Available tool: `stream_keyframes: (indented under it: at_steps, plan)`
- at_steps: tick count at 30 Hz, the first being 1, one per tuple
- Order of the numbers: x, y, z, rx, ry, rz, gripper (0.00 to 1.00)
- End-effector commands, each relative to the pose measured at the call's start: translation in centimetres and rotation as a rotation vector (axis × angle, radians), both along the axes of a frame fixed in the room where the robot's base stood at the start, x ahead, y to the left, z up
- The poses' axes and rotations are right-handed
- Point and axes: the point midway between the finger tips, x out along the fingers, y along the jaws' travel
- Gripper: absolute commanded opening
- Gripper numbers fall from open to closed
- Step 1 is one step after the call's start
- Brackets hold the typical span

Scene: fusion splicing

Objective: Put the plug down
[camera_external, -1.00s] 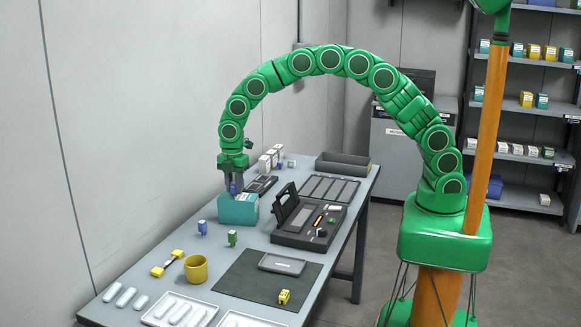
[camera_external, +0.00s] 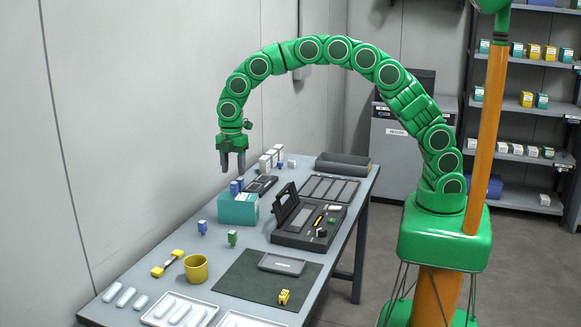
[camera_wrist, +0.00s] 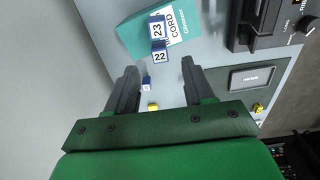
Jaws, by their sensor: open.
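My gripper (camera_external: 233,170) is open and empty, raised above the teal box (camera_external: 240,210) on the table. In the wrist view its two fingers (camera_wrist: 157,75) stand apart with nothing between them. A blue plug (camera_external: 234,188) shows at the top of the teal box, with another blue piece (camera_external: 240,181) beside it. In the wrist view, blue pieces tagged 23 (camera_wrist: 157,29) and 22 (camera_wrist: 159,56) show at the teal box marked CORD (camera_wrist: 183,32). I cannot tell how deep they sit. Another blue plug (camera_external: 202,227) stands on the table, apart from the box.
A green plug (camera_external: 232,237), a yellow cup (camera_external: 196,268) and a yellow-ended piece (camera_external: 167,263) are near the front. The dark splicer (camera_external: 305,222) with its raised lid stands right of the box. A dark mat (camera_external: 240,275) holds a small yellow piece (camera_external: 284,296).

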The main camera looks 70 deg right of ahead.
Motion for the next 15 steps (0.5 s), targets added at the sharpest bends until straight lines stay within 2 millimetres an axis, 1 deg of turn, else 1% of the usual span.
stream_keyframes:
  at_steps: [1, 6, 10, 15]
  plan:
    - [0.1, 0.0, 1.1, 0.002, -0.005, 0.0, 0.53]
    - [0.0, 0.0, 3.5, 0.0, 0.0, 0.0, 0.53]
    - [0.0, 0.0, 4.8, 0.001, -0.002, 0.0, 0.53]
    - [0.0, 0.0, 5.5, 0.001, -0.001, 0.0, 0.53]
